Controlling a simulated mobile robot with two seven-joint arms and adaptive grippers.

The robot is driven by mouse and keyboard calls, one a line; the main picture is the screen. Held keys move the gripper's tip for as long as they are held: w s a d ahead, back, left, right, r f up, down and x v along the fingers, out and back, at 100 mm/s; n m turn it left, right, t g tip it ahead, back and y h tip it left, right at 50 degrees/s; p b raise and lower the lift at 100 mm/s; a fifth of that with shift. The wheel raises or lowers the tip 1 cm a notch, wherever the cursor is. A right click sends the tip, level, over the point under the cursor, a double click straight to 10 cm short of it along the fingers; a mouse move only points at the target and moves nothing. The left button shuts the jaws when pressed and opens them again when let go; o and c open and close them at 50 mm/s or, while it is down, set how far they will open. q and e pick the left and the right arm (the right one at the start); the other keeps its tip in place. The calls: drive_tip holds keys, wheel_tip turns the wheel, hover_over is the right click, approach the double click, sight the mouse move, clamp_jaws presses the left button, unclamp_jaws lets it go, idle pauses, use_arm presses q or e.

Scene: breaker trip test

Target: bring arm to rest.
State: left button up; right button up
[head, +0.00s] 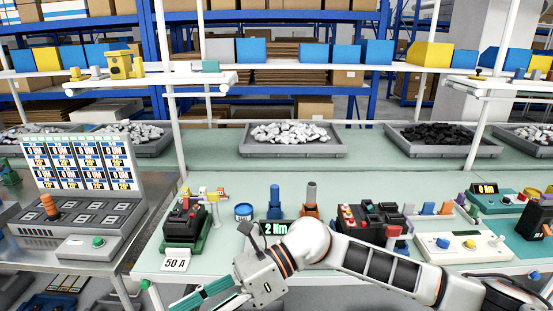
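My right arm comes in from the lower right and reaches left across the front of the green workbench (150,262). Its gripper (212,298) is at the bottom edge, left of centre, in front of the bench edge. Its two teal fingers point down and left and look spread apart, with nothing seen between them. The fingertips run close to or past the picture's edge. My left gripper is not in view. The arm hides part of the bench front and partly overlaps the "2 Nm" display (274,228).
A black and green breaker device (185,225) stands behind a "50 A" card (176,264). A black device with red parts (372,220) and a white button box (455,247) stand near the arm. A control panel (75,215) is at left. Grey trays (292,150) stand behind.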

drive_tip(key=w+r+m+t+y, duration=0.5)
drive_tip(key=m+t+y, duration=0.35)
drive_tip(key=m, duration=0.65)
drive_tip(key=w+d+f+m+t, duration=0.3)
drive_tip(key=w+d+m+t, duration=0.15)
drive_tip(key=m+t, duration=0.4)
drive_tip(key=w+d+f+m+t+h, duration=0.3)
drive_tip(key=d+f+m+t+h, duration=0.3)
drive_tip(key=d+f+m+h, duration=0.7)
drive_tip(key=s+d+f+m+g+h, duration=0.2)
drive_tip(key=s+d+f+m, duration=0.5)
drive_tip(key=f, duration=0.5)
drive_tip(key=s+d+f+m+g+h, duration=0.3)
drive_tip(key=s+d+f+m, duration=0.4)
drive_tip(key=d+f, duration=0.3)
wheel_tip(320, 180, down, 2)
drive_tip(key=shift+s+d+f+h, duration=0.1)
drive_tip(key=shift+s+d+h, duration=0.2)
drive_tip(key=shift+s+h, duration=0.4)
